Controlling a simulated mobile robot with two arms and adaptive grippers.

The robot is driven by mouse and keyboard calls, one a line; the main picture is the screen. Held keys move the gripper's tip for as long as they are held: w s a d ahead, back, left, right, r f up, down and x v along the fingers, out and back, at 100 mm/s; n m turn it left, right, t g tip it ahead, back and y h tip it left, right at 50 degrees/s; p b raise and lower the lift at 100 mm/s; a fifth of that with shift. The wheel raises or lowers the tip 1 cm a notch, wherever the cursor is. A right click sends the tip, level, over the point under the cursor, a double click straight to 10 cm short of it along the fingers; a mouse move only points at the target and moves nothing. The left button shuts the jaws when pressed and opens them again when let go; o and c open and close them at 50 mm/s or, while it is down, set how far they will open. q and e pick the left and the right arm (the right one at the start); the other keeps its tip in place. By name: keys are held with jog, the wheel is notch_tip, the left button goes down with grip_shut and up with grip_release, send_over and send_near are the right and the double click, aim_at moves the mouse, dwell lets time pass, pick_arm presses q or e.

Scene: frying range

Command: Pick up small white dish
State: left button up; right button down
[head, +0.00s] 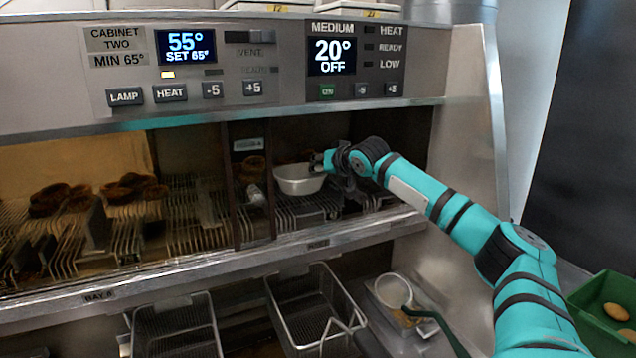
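The small white dish (298,181) is in the right-hand bay of the heated cabinet, upright at the rack just right of the dark divider. My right gripper (319,163) reaches in from the right, with its fingertips at the dish's right rim. The fingers are small and dark here, so I cannot tell whether they are closed on the rim. I also cannot tell whether the dish rests on the rack or is slightly above it. My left gripper is not in view.
A dark divider (249,185) stands close left of the dish. Wire racks (185,215) with brown ring-shaped food (133,187) fill the left bay. A metal ledge (240,265) runs in front. Below are wire baskets (318,305), and a green crate (598,300) is at right.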

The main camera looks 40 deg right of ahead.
jog(key=s+a+b, duration=0.1)
jog(key=s+b, duration=0.3)
jog(key=s, duration=0.5)
jog(key=s+a+b, duration=0.2)
jog(key=s+b, duration=0.2)
jog(key=s, duration=0.4)
jog(key=shift+s+a, duration=0.25)
jog(key=shift+s, duration=0.1)
